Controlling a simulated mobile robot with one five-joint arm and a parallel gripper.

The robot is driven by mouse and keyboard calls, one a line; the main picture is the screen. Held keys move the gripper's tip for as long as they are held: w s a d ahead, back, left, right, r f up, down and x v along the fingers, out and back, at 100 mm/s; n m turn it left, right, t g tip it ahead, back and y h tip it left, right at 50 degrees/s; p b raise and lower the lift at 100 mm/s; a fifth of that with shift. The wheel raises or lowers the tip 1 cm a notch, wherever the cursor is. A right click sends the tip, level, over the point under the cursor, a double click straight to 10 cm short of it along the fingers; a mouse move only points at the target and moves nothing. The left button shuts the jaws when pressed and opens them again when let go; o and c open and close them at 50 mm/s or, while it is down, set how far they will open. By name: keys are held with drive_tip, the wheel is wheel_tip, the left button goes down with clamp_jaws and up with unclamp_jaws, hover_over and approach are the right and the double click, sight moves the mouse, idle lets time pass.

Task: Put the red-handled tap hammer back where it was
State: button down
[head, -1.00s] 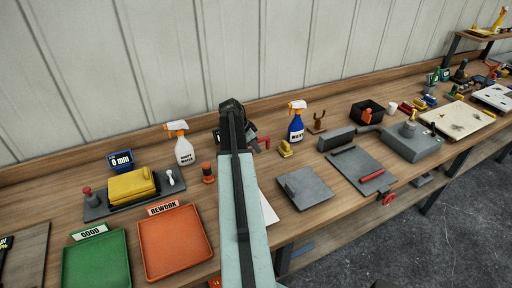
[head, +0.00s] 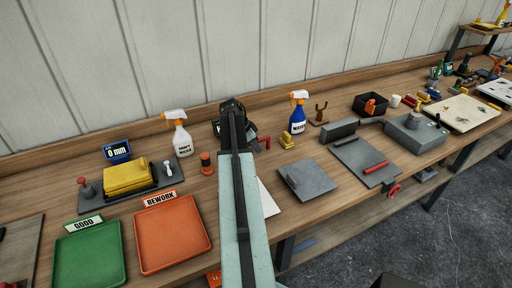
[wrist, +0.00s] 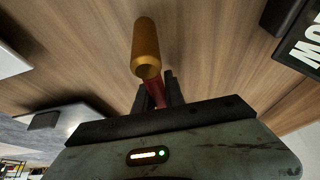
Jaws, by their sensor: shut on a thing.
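My gripper (wrist: 157,88) is shut on the red handle (wrist: 156,92) of the tap hammer in the wrist view. The hammer's brass-coloured cylindrical head (wrist: 146,48) sticks out past the fingertips, above the wooden bench. In the head view my gripper (head: 232,110) is over the back of the bench, largely hidden behind my own arm. A small red piece shows just right of it; I cannot tell whether it belongs to the hammer. A forked wooden stand (head: 319,113) stands empty to the right, behind the yellow block.
Orange (head: 173,240) and green (head: 90,258) trays lie front left. A grey plate (head: 308,180) lies right, with bare wood around it.

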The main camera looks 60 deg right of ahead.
drive_tip(key=shift+f+b, duration=0.4)
drive_tip(key=shift+f, duration=0.05)
drive_tip(key=c, duration=1.3)
unclamp_jaws()
drive_tip(key=shift+r, duration=0.1)
